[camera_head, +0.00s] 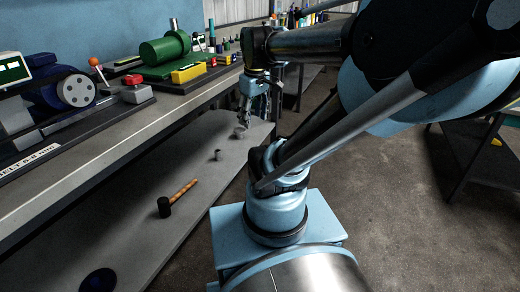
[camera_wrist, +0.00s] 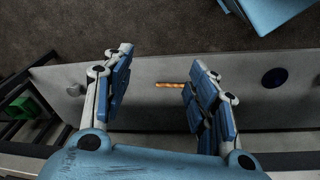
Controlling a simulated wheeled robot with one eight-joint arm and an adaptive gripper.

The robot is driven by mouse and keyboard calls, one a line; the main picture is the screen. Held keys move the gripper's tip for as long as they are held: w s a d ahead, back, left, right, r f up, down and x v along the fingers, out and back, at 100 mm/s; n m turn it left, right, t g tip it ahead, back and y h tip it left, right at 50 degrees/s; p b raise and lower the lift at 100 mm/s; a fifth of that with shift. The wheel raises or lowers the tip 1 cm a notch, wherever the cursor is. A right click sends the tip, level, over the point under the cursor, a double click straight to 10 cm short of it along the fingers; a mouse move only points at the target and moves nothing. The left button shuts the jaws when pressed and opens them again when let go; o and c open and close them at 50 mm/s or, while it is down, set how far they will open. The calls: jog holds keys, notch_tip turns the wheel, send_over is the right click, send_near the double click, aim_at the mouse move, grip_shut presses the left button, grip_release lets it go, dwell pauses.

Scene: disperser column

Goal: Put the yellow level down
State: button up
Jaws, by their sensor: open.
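I cannot surely make out a yellow level in either view. The closest match in the head view is a yellow block (camera_head: 188,73) on the workbench, in front of the green cylinder machine (camera_head: 165,48). My gripper (camera_head: 254,100) hangs beside the bench's front edge, to the right of that block and above the lower shelf. In the wrist view my gripper (camera_wrist: 161,58) has its two blue fingers wide apart with nothing between them.
A blue motor (camera_head: 65,88) and an orange-knobbed lever (camera_head: 97,64) stand on the bench. Open floor lies to the right.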

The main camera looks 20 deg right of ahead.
jog(key=s+d+f+m, duration=0.1)
jog(key=s+f+m, duration=0.5)
jog(key=f, duration=0.3)
jog(key=shift+s+f, duration=0.25)
jog(key=shift+f, duration=0.1)
dwell(0.6)
